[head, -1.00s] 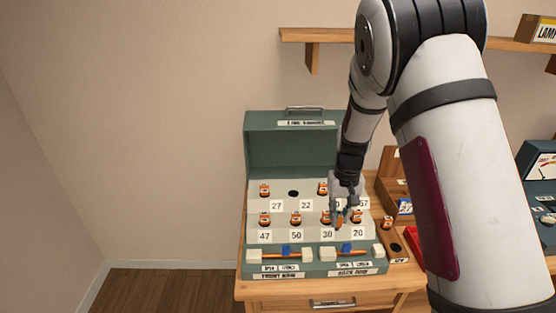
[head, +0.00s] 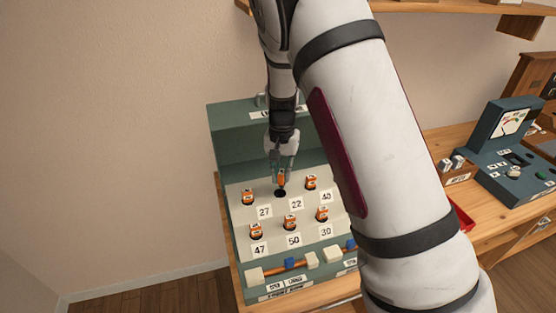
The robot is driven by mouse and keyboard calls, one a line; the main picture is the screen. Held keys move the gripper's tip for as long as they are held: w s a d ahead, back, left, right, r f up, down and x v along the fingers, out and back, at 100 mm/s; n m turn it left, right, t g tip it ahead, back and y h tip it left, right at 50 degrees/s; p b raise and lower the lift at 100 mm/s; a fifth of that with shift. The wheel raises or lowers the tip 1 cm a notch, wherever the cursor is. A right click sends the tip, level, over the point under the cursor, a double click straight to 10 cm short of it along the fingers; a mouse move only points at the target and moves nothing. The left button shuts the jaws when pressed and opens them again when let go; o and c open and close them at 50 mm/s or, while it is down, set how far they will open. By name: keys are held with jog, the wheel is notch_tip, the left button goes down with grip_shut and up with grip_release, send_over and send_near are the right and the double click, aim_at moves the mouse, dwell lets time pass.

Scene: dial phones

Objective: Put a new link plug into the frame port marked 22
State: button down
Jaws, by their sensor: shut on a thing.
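The green-grey frame (head: 228,155) has a stepped pale face with two rows of numbered ports. The port marked 22 (head: 280,193) is a dark, empty hole in the upper row, up and left of its label (head: 296,204). My gripper (head: 282,172) is shut on an orange link plug (head: 282,180) and points down. The plug is just above the port 22 hole; I cannot tell whether its tip touches it. Orange plugs sit in the neighbouring ports marked 27 (head: 247,197) and 40 (head: 311,182).
Lower-row plugs stand in ports 47 (head: 256,231), 50 (head: 290,223) and 30 (head: 322,214). Sliders (head: 289,262) line the front. My arm hides the frame's right side. A meter box (head: 510,155) stands farther right on the wooden table; a shelf (head: 430,5) is above.

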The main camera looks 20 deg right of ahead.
aim_at(280, 184)
jog(key=m, duration=0.1)
jog(key=r+m, duration=0.1)
jog(key=m, duration=0.2)
jog(key=shift+w+a+r+m, duration=0.15)
jog(key=shift+w+r+m, duration=0.05)
jog(key=shift+r+m, duration=0.1)
jog(key=m, duration=0.2)
jog(key=r+m, duration=0.1)
jog(key=shift+r+m, duration=0.1)
jog(key=shift+m, duration=0.3)
jog(key=m, duration=0.3)
jog(key=shift+w+r, duration=0.1)
jog(key=shift+r, duration=0.25)
jog(key=shift+f+b, duration=0.55)
jog(key=shift+f, duration=2.35)
jog(key=shift+f+b, duration=0.3)
jog(key=shift+f, duration=1)
jog(key=c, duration=1.2)
grip_release()
